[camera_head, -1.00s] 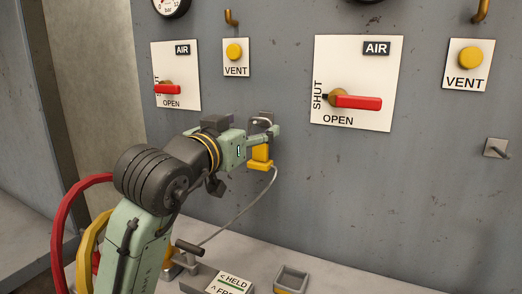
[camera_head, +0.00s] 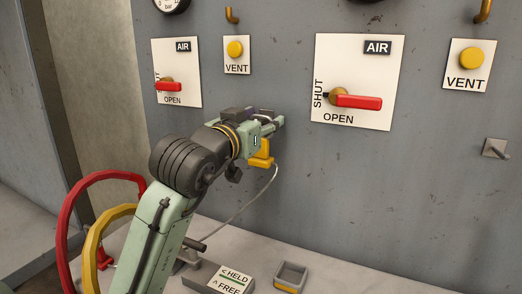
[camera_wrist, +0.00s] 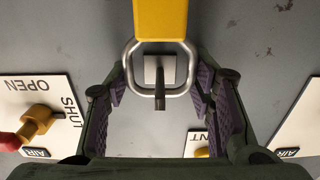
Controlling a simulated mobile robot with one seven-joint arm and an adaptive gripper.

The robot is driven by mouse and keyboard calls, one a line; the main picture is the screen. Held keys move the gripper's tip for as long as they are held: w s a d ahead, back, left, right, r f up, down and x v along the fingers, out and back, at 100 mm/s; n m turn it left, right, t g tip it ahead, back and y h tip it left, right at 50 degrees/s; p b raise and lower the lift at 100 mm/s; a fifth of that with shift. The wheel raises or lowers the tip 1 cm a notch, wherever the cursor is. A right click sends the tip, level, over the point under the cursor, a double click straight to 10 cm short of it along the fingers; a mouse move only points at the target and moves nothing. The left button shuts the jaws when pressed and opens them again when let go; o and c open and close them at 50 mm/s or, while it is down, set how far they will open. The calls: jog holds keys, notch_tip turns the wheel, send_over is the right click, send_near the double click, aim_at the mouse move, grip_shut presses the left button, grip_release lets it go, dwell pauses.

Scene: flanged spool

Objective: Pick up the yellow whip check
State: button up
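The yellow whip check (camera_head: 260,153) hangs at the grey wall panel, with a thin grey cable running down from it. In the wrist view, its yellow body (camera_wrist: 160,18) is at the top, with a rounded metal ring (camera_wrist: 129,66) below. A dark peg on a small pale plate (camera_wrist: 160,78) shows through the ring. My gripper (camera_head: 271,121) is at the panel just above the yellow body. In the wrist view, my gripper (camera_wrist: 160,88) has its fingers apart, one on each side of the ring. I cannot tell whether they touch it.
Red-handled AIR valves (camera_head: 170,87) (camera_head: 358,102) and yellow VENT buttons (camera_head: 235,49) (camera_head: 470,57) are on the panel. A bare peg (camera_head: 495,148) is at right. A HELD/FREE block (camera_head: 233,278) and small tray (camera_head: 292,268) are on the ledge below. Red and yellow hoses (camera_head: 72,215) loop at left.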

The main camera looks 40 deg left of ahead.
jog(key=c, duration=0.8)
jog(key=shift+r, duration=0.15)
